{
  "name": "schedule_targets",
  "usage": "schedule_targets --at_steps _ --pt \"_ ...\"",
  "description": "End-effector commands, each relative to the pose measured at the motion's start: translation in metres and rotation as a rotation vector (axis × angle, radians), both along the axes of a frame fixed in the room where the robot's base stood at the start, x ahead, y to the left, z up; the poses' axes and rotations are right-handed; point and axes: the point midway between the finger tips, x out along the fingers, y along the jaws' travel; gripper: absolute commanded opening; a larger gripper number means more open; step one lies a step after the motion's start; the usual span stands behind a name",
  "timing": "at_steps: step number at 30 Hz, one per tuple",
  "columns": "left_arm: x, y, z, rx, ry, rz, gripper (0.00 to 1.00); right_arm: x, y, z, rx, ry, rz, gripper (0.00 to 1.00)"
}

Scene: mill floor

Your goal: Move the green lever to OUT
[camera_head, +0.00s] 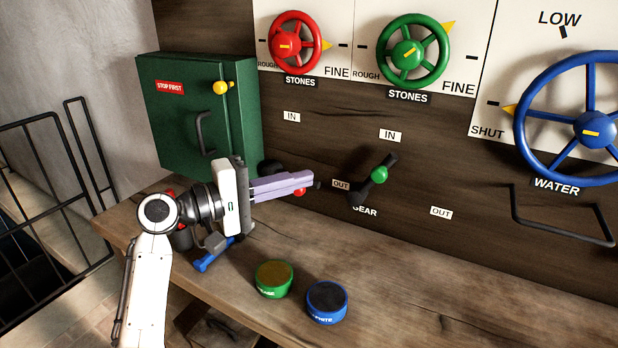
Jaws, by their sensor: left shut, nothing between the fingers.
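The green lever (379,174) is a dark lever with a green knob on the wooden panel. It slants up and right from its pivot, its upper end just below a white IN label (390,135). An OUT label (441,212) is lower right of it. Another OUT label (341,184) is just left of it, and a GEAR label is partly covered beneath it. My left gripper (308,182), with purple fingers, is shut and empty, pointing right, left of the green lever and apart from it in the picture. My right gripper is not in view.
A red knob (300,192) shows behind my left fingers, its lever mostly hidden. Red (297,45), green (405,50) and blue (594,128) wheels are above and right. A green cabinet (185,110) is left. Green (273,279) and blue (327,302) tins stand on the bench; its right side is clear.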

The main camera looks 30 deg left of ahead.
Motion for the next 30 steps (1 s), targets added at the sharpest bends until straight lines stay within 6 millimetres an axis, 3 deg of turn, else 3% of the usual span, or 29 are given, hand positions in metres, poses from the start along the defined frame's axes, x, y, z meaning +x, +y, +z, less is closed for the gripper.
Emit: schedule_targets --at_steps 11,18,30 --pt "0.067 -0.045 0.000 -0.003 -0.001 -0.002 0.00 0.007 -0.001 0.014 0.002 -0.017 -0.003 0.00" --pt "0.072 -0.076 -0.004 -0.001 0.000 0.000 0.00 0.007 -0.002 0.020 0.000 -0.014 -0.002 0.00" --pt "0.073 -0.083 -0.006 0.001 0.001 0.000 0.00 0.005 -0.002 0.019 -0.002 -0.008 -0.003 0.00"
